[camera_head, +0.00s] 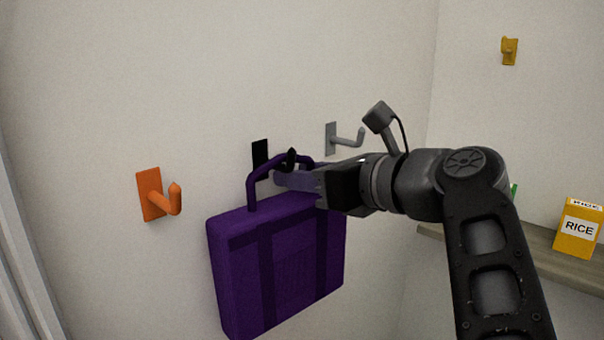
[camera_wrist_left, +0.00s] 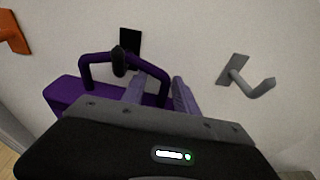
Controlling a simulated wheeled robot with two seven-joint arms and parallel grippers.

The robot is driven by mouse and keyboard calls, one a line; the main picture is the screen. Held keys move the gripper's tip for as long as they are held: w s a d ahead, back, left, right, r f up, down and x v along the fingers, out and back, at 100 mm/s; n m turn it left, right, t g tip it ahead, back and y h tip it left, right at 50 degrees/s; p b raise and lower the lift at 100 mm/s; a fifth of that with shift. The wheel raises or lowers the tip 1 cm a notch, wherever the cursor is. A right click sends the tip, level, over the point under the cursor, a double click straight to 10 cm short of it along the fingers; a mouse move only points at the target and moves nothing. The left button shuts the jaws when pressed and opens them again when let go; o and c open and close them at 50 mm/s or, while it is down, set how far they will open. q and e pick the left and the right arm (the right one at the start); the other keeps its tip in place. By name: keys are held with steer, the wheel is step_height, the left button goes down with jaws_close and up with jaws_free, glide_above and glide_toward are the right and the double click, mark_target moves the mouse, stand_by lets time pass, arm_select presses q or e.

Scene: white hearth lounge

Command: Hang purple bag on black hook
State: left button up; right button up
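The purple bag (camera_head: 282,252) is upright against the wall in the head view. Its handle (camera_head: 251,190) passes behind the upturned tip of the black hook (camera_head: 260,158), between tip and wall plate; whether it bears on the hook I cannot tell. In the left wrist view the black hook (camera_wrist_left: 119,62) also stands in front of the handle (camera_wrist_left: 88,68). My left gripper (camera_head: 287,179) is at the handle's right side. In the left wrist view its fingers (camera_wrist_left: 162,88) look apart, one on each side of the handle's right leg. My right gripper is out of view.
An orange hook (camera_head: 154,195) is on the wall to the left, and a grey hook (camera_head: 345,139) is just right of the black one. A yellow hook (camera_head: 509,51) is on the right wall. A rice box (camera_head: 578,229) stands on a shelf (camera_head: 540,246) at right.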

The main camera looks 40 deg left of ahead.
arm_select(q)
steer(key=v, duration=0.7)
steer(key=shift+d+b, duration=0.35)
